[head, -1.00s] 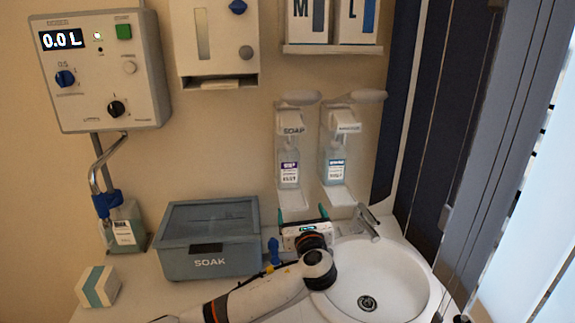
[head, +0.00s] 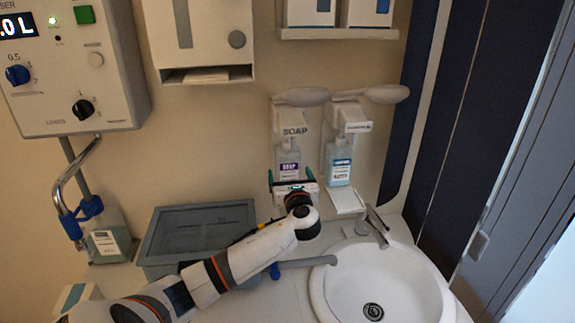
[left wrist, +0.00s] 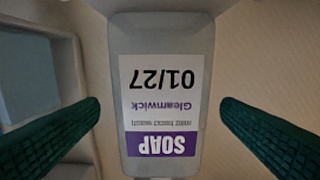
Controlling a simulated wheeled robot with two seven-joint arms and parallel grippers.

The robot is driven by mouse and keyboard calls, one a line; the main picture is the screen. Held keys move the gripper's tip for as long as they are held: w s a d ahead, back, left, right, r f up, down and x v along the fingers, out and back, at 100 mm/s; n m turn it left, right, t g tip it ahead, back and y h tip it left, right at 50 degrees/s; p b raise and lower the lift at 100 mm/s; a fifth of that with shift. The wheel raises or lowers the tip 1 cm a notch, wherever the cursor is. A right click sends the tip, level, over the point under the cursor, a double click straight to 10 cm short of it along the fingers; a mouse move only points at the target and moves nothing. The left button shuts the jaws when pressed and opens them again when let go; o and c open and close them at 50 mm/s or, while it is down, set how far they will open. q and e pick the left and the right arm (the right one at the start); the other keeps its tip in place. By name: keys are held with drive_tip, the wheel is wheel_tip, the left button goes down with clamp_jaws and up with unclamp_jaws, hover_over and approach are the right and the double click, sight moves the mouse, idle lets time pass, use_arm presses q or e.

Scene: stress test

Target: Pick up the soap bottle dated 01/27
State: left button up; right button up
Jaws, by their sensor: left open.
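The soap bottle (head: 289,160) has a white and purple label and sits in the wall holder marked SOAP. In the left wrist view the bottle (left wrist: 160,45) fills the middle, its label upside down and reading SOAP, Gleamwick, 01/27. My left gripper (head: 290,177) is open in front of the bottle's lower part and hides its base. In the left wrist view its green fingers (left wrist: 160,104) show on either side of the bottle, with a gap on each side. My right gripper is not in view.
A second bottle (head: 339,164) with a blue label hangs in the holder close on the right. A drip tray (head: 347,201) juts out below it. The sink (head: 335,300) and its tap (head: 373,221) are lower right.

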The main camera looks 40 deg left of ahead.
sight(287, 165)
use_arm(q)
drive_tip(key=shift+w+a, duration=0.25)
drive_tip(key=shift+a, duration=0.1)
drive_tip(key=p+x, duration=0.2)
drive_tip(key=x, duration=0.2)
drive_tip(key=shift+w+a+r, duration=0.1)
drive_tip(key=shift+a+r, duration=0.05)
drive_tip(key=shift+w+a, duration=0.3)
drive_tip(key=shift+a, duration=0.05)
drive_tip(key=c, duration=0.9)
drive_tip(key=shift+c, duration=0.8)
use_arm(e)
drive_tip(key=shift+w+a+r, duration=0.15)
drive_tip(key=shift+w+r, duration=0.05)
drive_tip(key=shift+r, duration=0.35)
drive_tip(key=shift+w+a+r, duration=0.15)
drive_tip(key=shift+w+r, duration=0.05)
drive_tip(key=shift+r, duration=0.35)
